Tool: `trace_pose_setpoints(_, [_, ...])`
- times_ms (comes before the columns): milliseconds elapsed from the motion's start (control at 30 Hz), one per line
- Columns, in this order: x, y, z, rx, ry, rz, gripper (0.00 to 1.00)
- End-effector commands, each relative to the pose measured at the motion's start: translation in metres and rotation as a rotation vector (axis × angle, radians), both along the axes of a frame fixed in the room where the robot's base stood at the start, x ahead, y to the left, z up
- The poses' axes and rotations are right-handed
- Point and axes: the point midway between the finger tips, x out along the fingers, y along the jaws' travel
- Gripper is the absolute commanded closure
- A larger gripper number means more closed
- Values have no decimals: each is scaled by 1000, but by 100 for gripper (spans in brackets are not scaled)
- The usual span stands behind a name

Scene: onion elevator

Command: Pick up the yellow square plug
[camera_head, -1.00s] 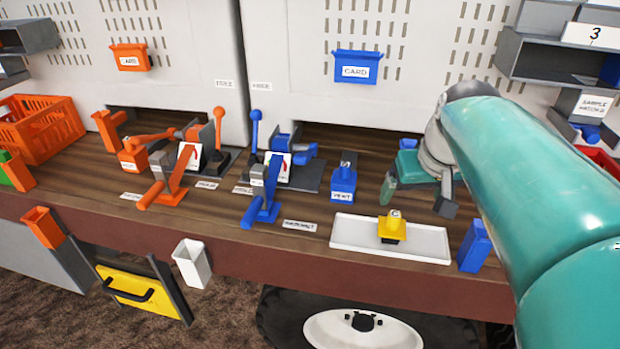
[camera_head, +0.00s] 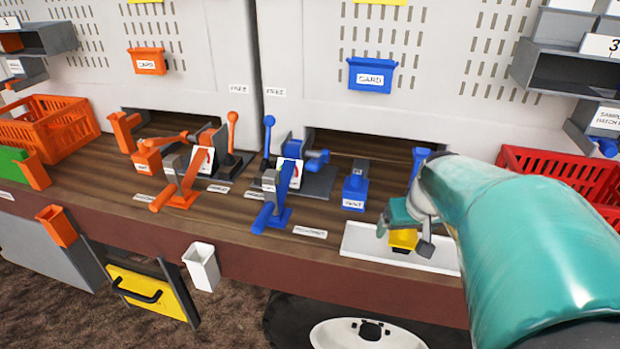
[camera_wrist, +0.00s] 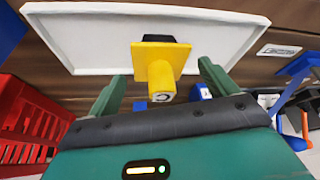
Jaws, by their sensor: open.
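The yellow square plug (camera_head: 403,239) stands on a white tray (camera_head: 360,243) at the bench's front edge, partly hidden by my gripper in the head view. My gripper (camera_head: 405,222) is over the tray at the plug. In the wrist view the two green fingers of my gripper (camera_wrist: 160,88) are apart, one on each side of the plug, with gaps between them and it. Nothing is held.
A red crate (camera_head: 560,165) stands to the right, also in the wrist view (camera_wrist: 30,125). A blue block-like fixture (camera_head: 355,187) is behind the tray's left part. Blue levers (camera_head: 277,200) and orange levers (camera_head: 180,182) stand further left.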

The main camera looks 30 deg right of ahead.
Motion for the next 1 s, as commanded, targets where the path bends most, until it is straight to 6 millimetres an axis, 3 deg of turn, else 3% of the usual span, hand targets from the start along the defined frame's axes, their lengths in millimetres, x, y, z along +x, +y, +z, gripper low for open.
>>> trace_pose_setpoints(133, [5,-3,-14,1,1,0,15])
trace_pose_setpoints(367, [6,-4,-15,-1,-1,0,15])
trace_pose_setpoints(633, [6,-4,-15,0,-1,-1,64])
trace_pose_setpoints(1000, [6,-4,-13,-1,-2,-1,65])
